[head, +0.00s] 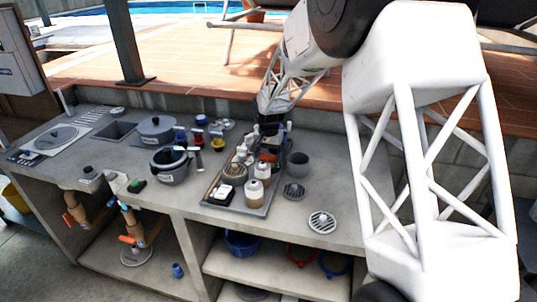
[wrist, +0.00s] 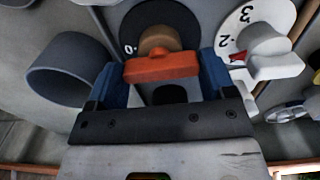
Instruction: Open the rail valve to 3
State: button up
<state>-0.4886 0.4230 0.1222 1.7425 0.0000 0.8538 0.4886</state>
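In the wrist view an orange bar handle (wrist: 161,67) with a brown hub sits on a dark round dial (wrist: 190,20), with a "0" at its left. A white handle (wrist: 270,52) stands on a white dial (wrist: 240,20) marked 2 and 3, to the right. Which one is the rail valve I cannot tell. My gripper (wrist: 160,80) is open, with its blue fingers at the two ends of the orange handle. Contact is unclear. In the head view my gripper (head: 276,138) is down at the fittings tray (head: 217,204), partly hidden.
A grey cup (head: 298,164) stands right of the tray and shows as a ring in the wrist view (wrist: 70,72). A dark pot (head: 172,165) stands left of the tray. Bare counter (head: 340,180) lies at the right.

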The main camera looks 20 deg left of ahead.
jog(key=shift+c, duration=0.9)
jog(key=shift+n, duration=0.4)
jog(key=n, duration=0.8)
jog(key=shift+n, duration=0.3)
jog(key=n, duration=0.4)
jog(key=shift+n, duration=0.3)
jog(key=n, duration=0.4)
jog(key=shift+n, duration=0.3)
